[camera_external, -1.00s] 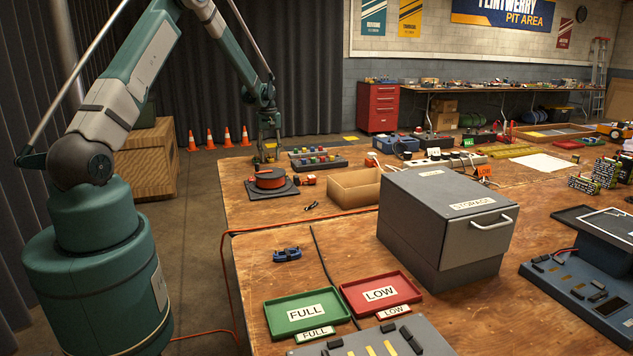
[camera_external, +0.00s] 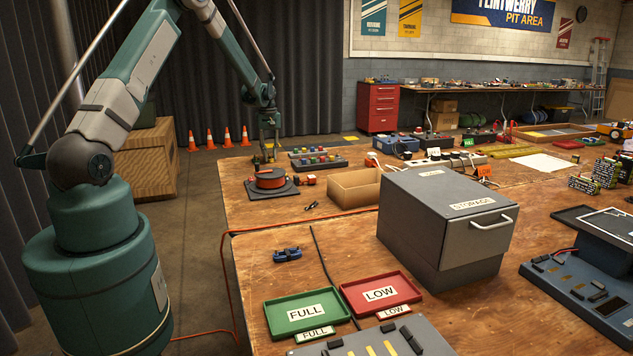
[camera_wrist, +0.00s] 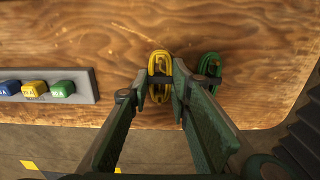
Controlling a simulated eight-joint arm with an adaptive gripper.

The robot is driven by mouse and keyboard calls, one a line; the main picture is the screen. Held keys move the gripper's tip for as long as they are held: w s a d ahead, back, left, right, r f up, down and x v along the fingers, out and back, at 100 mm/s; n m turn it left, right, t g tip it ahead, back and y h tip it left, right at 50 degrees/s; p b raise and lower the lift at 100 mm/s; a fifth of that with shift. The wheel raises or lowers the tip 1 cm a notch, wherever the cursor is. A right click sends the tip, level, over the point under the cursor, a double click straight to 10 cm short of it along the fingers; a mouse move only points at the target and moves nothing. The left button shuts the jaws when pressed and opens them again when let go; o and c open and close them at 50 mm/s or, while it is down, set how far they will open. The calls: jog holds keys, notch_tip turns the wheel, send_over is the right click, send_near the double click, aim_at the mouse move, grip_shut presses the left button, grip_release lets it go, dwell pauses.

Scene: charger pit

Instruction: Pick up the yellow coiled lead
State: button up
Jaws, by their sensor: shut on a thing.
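The yellow coiled lead (camera_wrist: 160,66) lies between the fingers of my gripper (camera_wrist: 165,92) in the wrist view, near the table edge. My gripper is shut on it, one finger on each side. In the external view my gripper (camera_external: 269,155) is low at the far left edge of the table, and the lead is too small and hidden there to make out. A green coiled lead (camera_wrist: 210,66) lies just right of my right finger in the wrist view. Whether the yellow lead is clear of the table cannot be told.
A grey rack of coloured blocks (camera_wrist: 80,86) lies left of my gripper in the wrist view. In the external view a red-orange reel (camera_external: 270,179), an open cardboard box (camera_external: 345,200) and a grey storage box (camera_external: 410,225) stand on the table. The table edge is close by.

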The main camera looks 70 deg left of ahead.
jog(key=shift+r, duration=0.1)
notch_tip(320, 180, up, 10)
jog(key=p, duration=0.2)
dwell(0.4)
